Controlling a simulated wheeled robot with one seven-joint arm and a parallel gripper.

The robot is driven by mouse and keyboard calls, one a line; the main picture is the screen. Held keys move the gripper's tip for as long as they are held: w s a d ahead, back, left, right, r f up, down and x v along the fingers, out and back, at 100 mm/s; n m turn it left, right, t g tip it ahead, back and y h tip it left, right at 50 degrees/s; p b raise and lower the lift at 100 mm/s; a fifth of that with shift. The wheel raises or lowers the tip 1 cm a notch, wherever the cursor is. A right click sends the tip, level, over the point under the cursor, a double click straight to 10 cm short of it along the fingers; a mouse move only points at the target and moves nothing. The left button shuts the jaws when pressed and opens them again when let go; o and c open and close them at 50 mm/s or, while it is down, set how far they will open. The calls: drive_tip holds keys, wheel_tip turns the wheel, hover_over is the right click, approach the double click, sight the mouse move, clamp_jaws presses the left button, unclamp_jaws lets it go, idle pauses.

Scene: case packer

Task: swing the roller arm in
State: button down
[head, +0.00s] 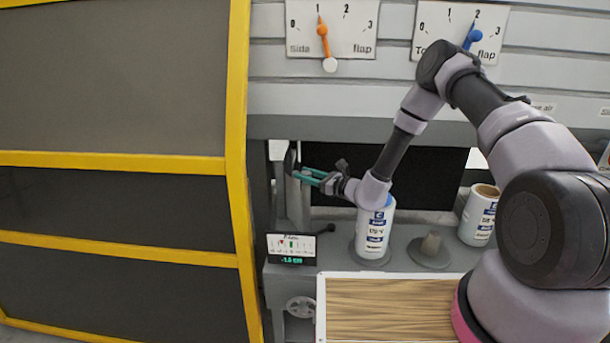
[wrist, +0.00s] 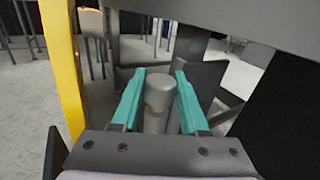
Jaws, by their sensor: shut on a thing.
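My gripper (head: 308,175) reaches left into the machine's opening in the head view, with its teal fingers at a grey upright part. In the wrist view my gripper (wrist: 159,82) has its two teal fingers on either side of a grey rounded post (wrist: 158,98), shut on it. This post looks like the handle of the roller arm. In the head view the roller arm (head: 297,203) seems to be the light grey upright by the opening's left side. The fingertips and part of the arm are hard to make out there.
A yellow-framed dark guard (head: 240,150) stands close on the left. A wood-topped board (head: 390,308) lies in front. Two dials hang above.

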drive_tip(key=shift+c, duration=2.1)
unclamp_jaws()
drive_tip(key=shift+d, duration=0.1)
drive_tip(key=v, duration=1)
drive_tip(key=shift+s+d, duration=0.2)
drive_tip(key=shift+d, duration=0.1)
